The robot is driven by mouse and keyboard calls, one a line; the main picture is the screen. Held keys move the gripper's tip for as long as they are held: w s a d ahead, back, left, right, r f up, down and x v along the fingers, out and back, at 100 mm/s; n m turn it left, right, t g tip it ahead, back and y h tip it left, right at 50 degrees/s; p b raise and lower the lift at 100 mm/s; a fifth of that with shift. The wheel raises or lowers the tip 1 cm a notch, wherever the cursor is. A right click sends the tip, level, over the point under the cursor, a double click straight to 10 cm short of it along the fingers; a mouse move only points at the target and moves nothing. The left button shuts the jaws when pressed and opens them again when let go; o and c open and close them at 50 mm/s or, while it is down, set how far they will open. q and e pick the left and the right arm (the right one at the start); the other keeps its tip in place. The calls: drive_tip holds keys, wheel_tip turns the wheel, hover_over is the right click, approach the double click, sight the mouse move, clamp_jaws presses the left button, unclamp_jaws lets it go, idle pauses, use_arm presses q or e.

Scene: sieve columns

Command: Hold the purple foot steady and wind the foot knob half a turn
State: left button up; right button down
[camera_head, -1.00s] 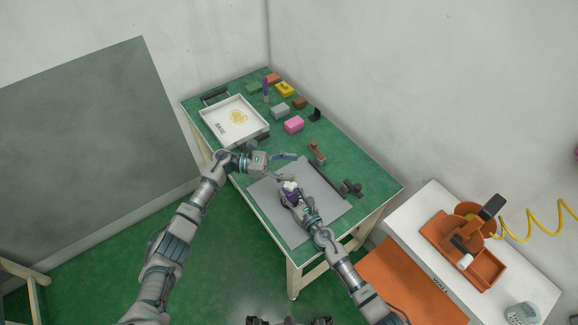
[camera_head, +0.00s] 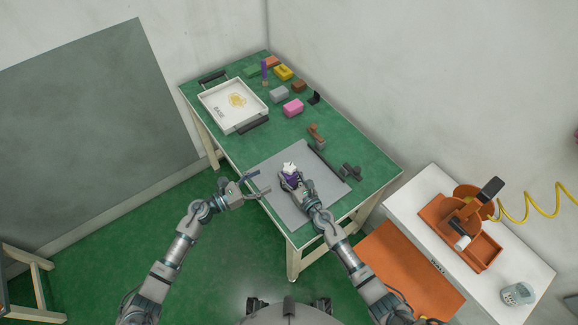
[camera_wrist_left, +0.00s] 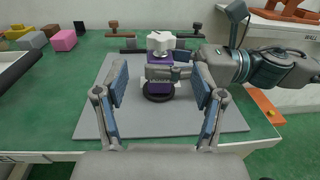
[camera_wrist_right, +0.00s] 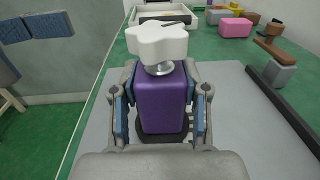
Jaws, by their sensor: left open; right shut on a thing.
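The purple foot (camera_wrist_right: 160,98) stands upright on the grey mat (camera_head: 268,196), with a dark round base under it. The white lobed foot knob (camera_wrist_right: 160,43) sits on top of it on a short metal stem. It also shows in the left wrist view (camera_wrist_left: 160,42). My right gripper (camera_wrist_right: 160,112) is shut on the purple foot, with a finger on each side of its body. My left gripper (camera_head: 264,184) is open and empty at the left edge of the mat, apart from the foot. In the left wrist view the foot and knob lie beyond and between its fingers.
A white tray (camera_head: 262,112) stands at the back left of the green table. A pink block (camera_head: 293,108) and several other blocks are at the back.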

sight(283, 170)
use_arm(q)
drive_tip(key=x, duration=1.1)
drive_tip(key=shift+w+d, duration=0.15)
drive_tip(key=shift+d, duration=0.05)
drive_tip(key=c, duration=1.2)
